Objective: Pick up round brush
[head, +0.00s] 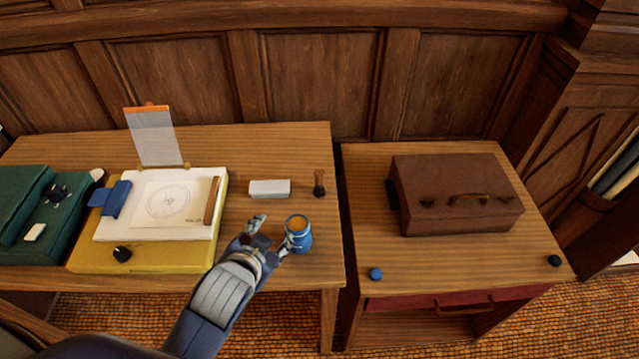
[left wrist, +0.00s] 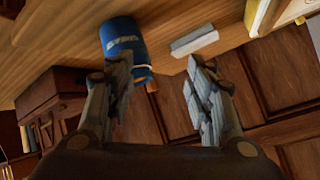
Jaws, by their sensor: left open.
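The round brush (head: 319,182) is a small upright piece with a brown wooden top and a dark lower end. It stands near the right end of the left table in the head view. My left gripper (head: 270,234) is open and empty, in front and to the left of the brush and apart from it. A blue jar (head: 298,235) with an orange-brown top is close beside its right finger; I cannot tell if they touch. In the left wrist view the blue jar (left wrist: 122,40) shows beyond the left finger, with a small brown bit past it, perhaps the brush. My right gripper is not in view.
A white block (head: 269,189) lies left of the brush. A yellow drafting board (head: 150,258) with paper and a green case (head: 22,215) are further left. A gap separates the right table, which holds a brown case (head: 455,195) and two small knobs.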

